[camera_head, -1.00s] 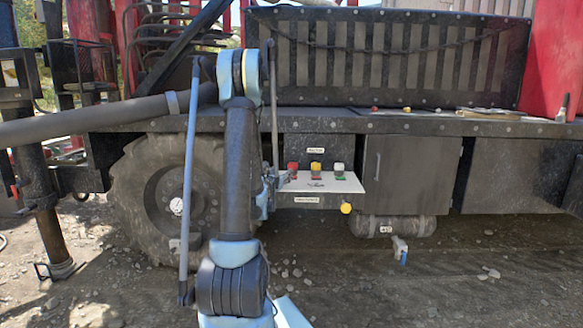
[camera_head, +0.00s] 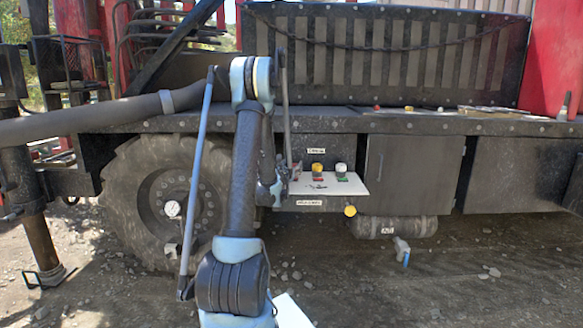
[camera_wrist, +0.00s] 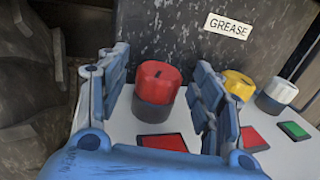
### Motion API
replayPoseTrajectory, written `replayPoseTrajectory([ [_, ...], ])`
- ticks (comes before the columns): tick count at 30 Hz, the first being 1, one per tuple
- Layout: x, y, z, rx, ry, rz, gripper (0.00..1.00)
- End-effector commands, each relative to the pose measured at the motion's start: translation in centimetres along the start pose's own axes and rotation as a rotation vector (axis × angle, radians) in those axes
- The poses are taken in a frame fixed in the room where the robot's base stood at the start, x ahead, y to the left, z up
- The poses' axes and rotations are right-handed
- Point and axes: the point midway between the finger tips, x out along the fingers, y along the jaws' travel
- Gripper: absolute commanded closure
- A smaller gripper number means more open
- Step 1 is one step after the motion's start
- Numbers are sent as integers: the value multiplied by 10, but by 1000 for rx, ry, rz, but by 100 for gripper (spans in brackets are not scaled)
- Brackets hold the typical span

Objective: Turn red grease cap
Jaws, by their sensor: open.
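The red grease cap (camera_wrist: 160,77) stands upright on a dark base on a white shelf (camera_wrist: 125,128) in the wrist view. My gripper (camera_wrist: 158,68) is open, with one blue finger to the left of the red cap and one to the right. Gaps show between the cap and both fingers, so it is not gripped. A white label reading GREASE (camera_wrist: 228,25) is on the dark panel behind. In the head view my arm hides the red cap, and the gripper itself is hard to make out there.
A yellow cap (camera_wrist: 236,84) and a white cap (camera_wrist: 279,90) stand to the right of the red one, close to the right finger. Red and green plates lie in front of them. In the head view, a large wheel (camera_head: 165,195) is left of the shelf.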

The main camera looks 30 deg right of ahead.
Motion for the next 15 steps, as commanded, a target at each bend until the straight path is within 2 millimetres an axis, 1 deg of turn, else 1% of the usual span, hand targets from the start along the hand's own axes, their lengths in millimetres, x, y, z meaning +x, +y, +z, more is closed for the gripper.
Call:
replayPoseTrajectory([
  [1,5,-1,0,0,0,0,40],
  [6,15,-4,0,0,0,4,40],
  [15,18,-5,0,0,0,4,40],
])
